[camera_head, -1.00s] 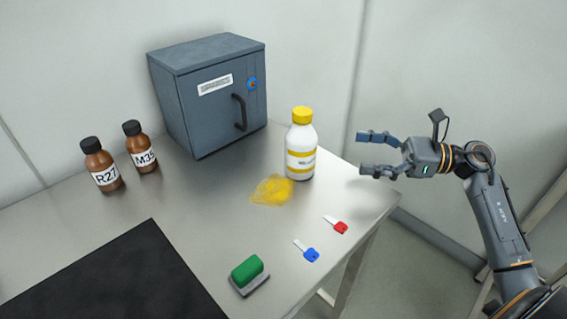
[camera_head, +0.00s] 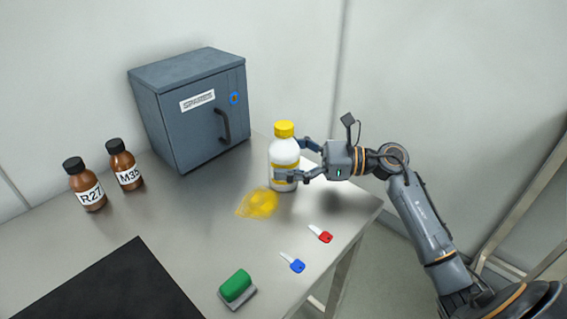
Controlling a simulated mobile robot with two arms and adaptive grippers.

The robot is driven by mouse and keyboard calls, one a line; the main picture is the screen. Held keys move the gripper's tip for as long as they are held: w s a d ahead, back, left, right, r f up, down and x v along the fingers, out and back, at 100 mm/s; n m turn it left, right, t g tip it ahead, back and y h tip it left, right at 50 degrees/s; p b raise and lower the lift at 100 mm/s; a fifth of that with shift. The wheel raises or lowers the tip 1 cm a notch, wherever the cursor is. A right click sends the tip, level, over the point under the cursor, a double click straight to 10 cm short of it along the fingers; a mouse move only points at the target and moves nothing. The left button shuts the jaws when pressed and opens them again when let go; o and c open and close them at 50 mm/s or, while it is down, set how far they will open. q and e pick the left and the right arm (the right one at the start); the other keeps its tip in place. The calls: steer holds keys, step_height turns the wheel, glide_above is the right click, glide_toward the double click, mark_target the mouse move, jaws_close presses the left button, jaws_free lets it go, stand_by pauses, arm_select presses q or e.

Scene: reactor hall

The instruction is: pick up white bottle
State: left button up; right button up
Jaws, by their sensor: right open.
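The white bottle (camera_head: 284,155) with a yellow cap and yellow label stands upright on the steel table, right of the grey cabinet. My right gripper (camera_head: 290,162) reaches in from the right, with one finger in front of the bottle and the other behind it. Its fingers are open around the bottle's body; I cannot tell whether they touch it. My left gripper is not in view.
A yellow spill (camera_head: 258,203) lies in front of the bottle. Two brown bottles (camera_head: 89,190) stand left of the grey cabinet (camera_head: 192,112). A black mat (camera_head: 110,285) covers the front left.

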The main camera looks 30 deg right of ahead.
steer(key=c, duration=1.5)
